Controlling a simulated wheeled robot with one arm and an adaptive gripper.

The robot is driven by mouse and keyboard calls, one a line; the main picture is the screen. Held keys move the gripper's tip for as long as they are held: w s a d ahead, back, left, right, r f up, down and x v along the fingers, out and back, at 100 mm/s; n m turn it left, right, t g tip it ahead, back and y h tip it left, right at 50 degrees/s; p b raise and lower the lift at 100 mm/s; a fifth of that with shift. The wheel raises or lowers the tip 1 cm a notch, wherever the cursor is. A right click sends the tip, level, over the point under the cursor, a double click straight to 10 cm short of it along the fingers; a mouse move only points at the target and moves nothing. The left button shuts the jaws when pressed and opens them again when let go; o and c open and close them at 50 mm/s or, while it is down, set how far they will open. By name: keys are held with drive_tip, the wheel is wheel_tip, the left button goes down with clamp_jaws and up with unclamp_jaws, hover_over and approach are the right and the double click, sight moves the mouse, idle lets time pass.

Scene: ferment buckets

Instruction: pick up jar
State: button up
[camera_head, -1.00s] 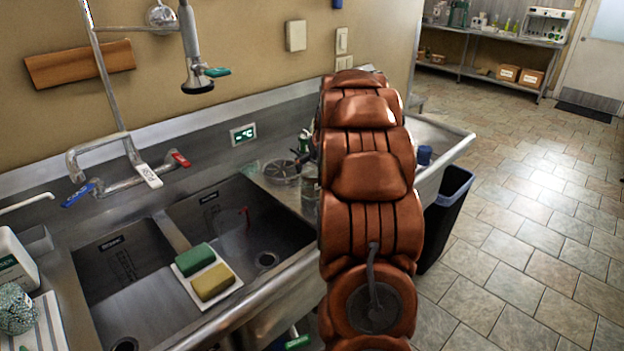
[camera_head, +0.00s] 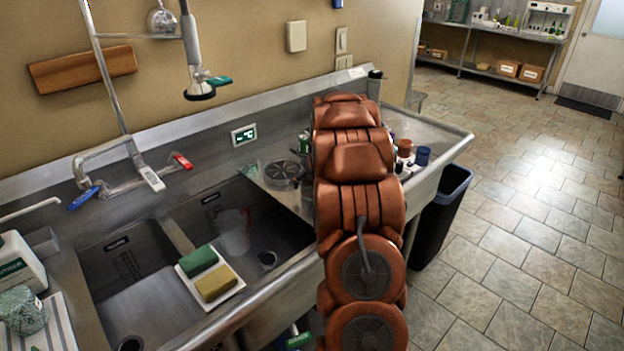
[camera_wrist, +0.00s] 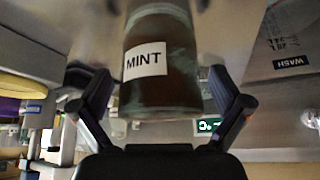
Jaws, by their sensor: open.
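A glass jar (camera_wrist: 160,92) with dark brownish-green contents and a white label reading MINT fills the upper middle of the wrist view. My gripper (camera_wrist: 157,80) is open, with one dark finger on each side of the jar and visible gaps between fingers and glass. In the head view my arm covers the gripper, and I cannot make out the MINT jar there.
A double steel sink (camera_head: 130,275) with a green and a yellow sponge (camera_head: 215,282) lies left of my arm. A round strainer (camera_head: 284,172) sits beside the arm. Small containers (camera_head: 404,148) and a blue cup (camera_head: 423,155) stand right. A dark bin (camera_head: 440,218) stands below.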

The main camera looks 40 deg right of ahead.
drive_tip(key=shift+c, duration=0.2)
drive_tip(key=c, duration=1.3)
drive_tip(key=shift+r, duration=0.15)
